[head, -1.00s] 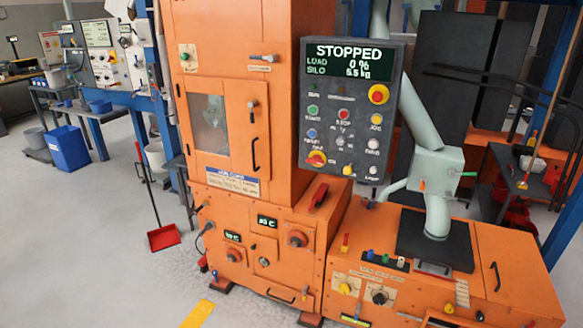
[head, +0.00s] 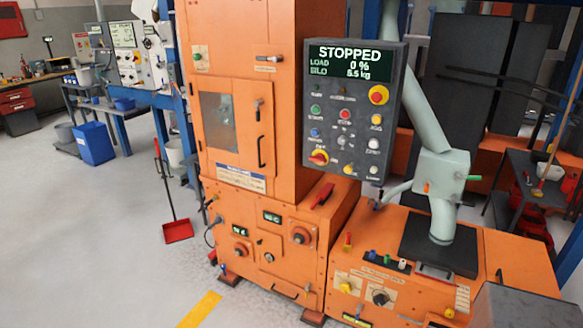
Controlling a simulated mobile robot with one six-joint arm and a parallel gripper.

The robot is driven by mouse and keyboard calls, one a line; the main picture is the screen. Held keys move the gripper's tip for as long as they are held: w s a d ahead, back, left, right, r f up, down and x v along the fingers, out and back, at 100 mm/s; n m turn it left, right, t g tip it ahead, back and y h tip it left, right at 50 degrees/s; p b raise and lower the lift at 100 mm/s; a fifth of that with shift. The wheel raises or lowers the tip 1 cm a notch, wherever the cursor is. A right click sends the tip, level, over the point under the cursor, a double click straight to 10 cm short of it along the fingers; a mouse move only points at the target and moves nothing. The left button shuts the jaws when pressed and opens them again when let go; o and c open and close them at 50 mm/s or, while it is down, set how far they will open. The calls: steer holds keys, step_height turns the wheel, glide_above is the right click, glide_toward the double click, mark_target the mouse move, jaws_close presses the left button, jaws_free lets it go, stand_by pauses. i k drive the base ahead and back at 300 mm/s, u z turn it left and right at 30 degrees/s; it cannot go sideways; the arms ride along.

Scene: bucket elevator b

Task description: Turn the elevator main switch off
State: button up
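The bucket elevator is an orange cabinet (head: 240,60) with a dark grey control panel (head: 350,185) on its right side. The panel's screen (head: 349,61) reads STOPPED, load 0 % and silo 5.5 kg. A red-and-yellow rotary switch (head: 318,157) sits at the panel's lower left; its exact position is too small to read. A red-on-yellow mushroom button (head: 379,95) is at the upper right, above several small coloured buttons. My gripper is not in view.
An orange base unit (head: 400,285) with small knobs juts out below the panel. A grey boxy shape (head: 515,305) fills the lower right corner. Open floor (head: 85,240) lies left, with a red dustpan (head: 178,230).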

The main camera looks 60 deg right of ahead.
mark_target(319, 158)
steer(key=u, duration=1)
steer(key=k, duration=1.35)
steer(key=z, duration=0.45)
steer(key=i, duration=1.65)
steer(key=z, duration=0.05)
